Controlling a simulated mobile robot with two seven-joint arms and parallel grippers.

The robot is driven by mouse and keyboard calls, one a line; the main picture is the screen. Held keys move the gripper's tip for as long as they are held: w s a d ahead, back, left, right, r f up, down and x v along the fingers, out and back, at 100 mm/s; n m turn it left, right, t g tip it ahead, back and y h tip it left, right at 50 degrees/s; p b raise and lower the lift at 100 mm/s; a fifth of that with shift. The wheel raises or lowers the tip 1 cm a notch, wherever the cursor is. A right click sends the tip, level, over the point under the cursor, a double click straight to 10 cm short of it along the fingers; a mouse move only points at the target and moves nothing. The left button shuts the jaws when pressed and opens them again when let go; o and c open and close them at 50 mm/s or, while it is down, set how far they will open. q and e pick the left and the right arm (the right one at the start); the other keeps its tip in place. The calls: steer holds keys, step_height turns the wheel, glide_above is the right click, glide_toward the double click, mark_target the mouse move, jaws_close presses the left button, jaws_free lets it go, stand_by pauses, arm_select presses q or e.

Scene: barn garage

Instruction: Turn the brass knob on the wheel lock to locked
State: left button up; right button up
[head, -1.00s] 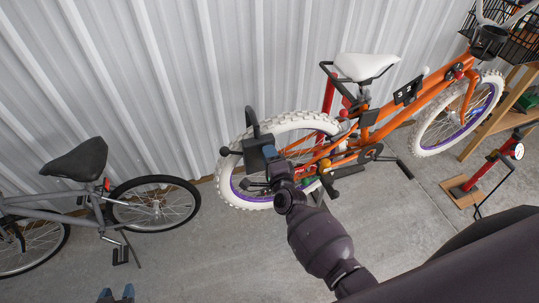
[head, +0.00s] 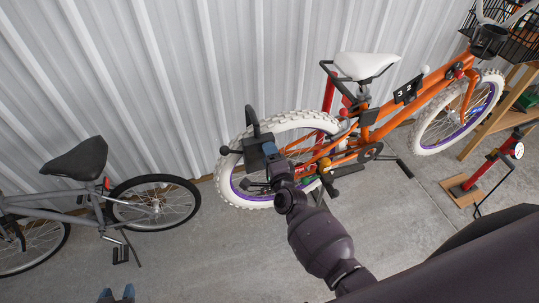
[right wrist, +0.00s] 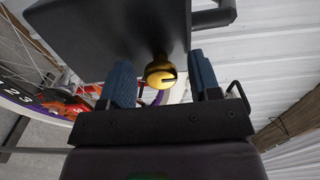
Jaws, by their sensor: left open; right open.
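The wheel lock (head: 254,156) is a dark box with a black shackle at the rear wheel of the orange bike (head: 375,125). In the right wrist view the lock's dark body (right wrist: 110,25) fills the top. Its brass knob (right wrist: 160,72) is round with a dark slot and points toward my gripper. My right gripper (head: 271,152) is open at the lock. Its blue fingers stand on either side of the knob, with a visible gap at each side. The knob is hidden in the head view. My left gripper (head: 117,293) is open and empty at the bottom edge, far from the lock.
A grey bike (head: 95,205) with a black seat stands at the left by the corrugated metal wall (head: 120,70). A red floor pump (head: 485,172) and a wooden shelf (head: 490,125) are at the right. The concrete floor (head: 200,250) between the bikes is clear.

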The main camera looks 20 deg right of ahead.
steer(key=s, duration=1)
steer(key=shift+s+d, duration=0.15)
steer(key=shift+s, duration=0.15)
